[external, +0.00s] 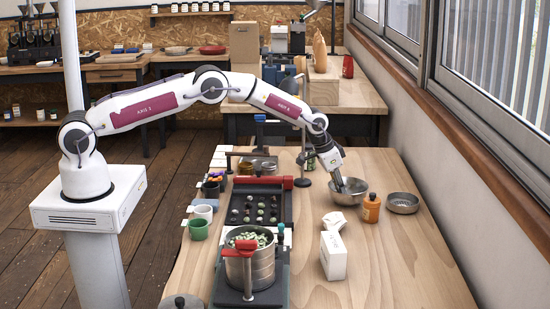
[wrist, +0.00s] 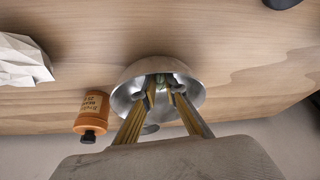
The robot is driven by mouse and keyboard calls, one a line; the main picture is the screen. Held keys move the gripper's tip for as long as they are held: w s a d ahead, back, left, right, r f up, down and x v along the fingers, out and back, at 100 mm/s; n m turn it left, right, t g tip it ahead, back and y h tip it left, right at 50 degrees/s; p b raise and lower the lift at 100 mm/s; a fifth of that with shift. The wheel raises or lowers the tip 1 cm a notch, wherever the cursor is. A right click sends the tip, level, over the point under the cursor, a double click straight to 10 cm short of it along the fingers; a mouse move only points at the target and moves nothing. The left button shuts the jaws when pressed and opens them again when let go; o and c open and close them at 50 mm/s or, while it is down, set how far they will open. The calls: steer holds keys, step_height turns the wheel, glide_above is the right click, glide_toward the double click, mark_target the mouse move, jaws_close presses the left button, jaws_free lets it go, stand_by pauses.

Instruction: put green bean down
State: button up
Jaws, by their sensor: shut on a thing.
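My gripper (external: 339,184) reaches down into a metal bowl (external: 350,198) on the wooden table. In the wrist view, the two fingertips (wrist: 161,87) are inside the rim of the bowl (wrist: 196,92). A small green bean (wrist: 161,78) shows between the fingertips, and the gripper is shut on it. Whether the bean touches the bowl's bottom cannot be told. In the external view the bean is hidden by the gripper and the bowl. A steel pot (external: 249,268) holding several green beans stands nearer the camera.
An orange bottle (external: 371,209) stands close to the bowl, with a shallow metal dish (external: 403,203) to its right. A white faceted object (external: 334,221) and a white box (external: 333,256) stand nearer the camera. A dark compartment tray (external: 261,208) lies left. The table's right front is clear.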

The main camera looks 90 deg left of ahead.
steer(key=shift+f, duration=0.15)
steer(key=o, duration=0.4)
steer(key=shift+r, duration=0.2)
steer(key=shift+v, duration=1.95)
